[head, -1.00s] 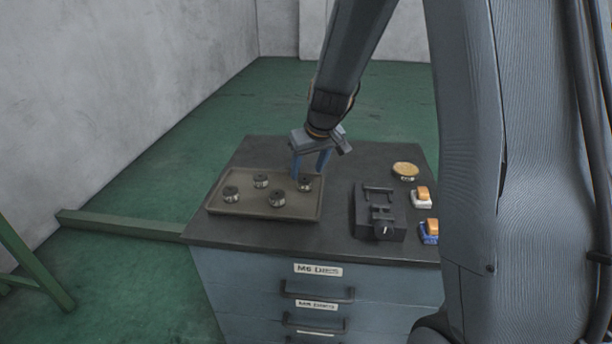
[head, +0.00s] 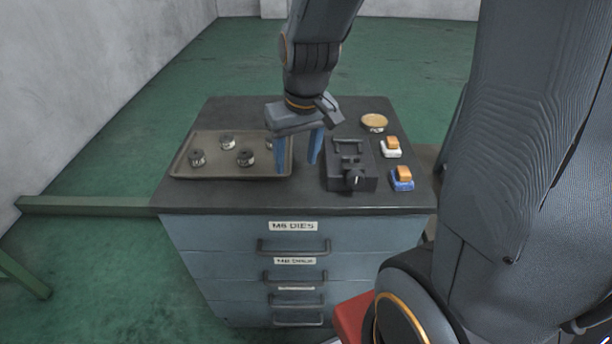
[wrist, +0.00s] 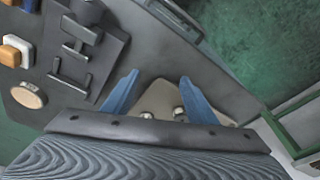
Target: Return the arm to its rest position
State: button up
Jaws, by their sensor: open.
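My gripper (head: 296,167) hangs pointing down over the cabinet top, between the tray's right edge and the black clamp fixture. Its two blue fingers are apart with nothing between them. In the wrist view, the open fingers (wrist: 159,76) point away from the camera, with part of the tray and some dies behind them. The brown tray (head: 222,174) holds several small round metal dies (head: 227,142). One die at the tray's right is mostly hidden behind a finger. My arm reaches down from the top of the head view.
The black clamp fixture (head: 349,181) stands just right of my gripper. A round tan-topped piece (head: 374,122) and two orange-topped blocks, one white (head: 391,148) and one blue (head: 402,179), sit further right. The drawer cabinet (head: 225,250) has handles in front. A green beam (head: 85,206) lies left.

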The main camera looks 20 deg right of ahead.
jog(key=s+f+g, duration=0.1)
jog(key=s+f, duration=0.2)
jog(key=s, duration=0.5)
jog(key=shift+m, duration=0.4)
dwell(0.5)
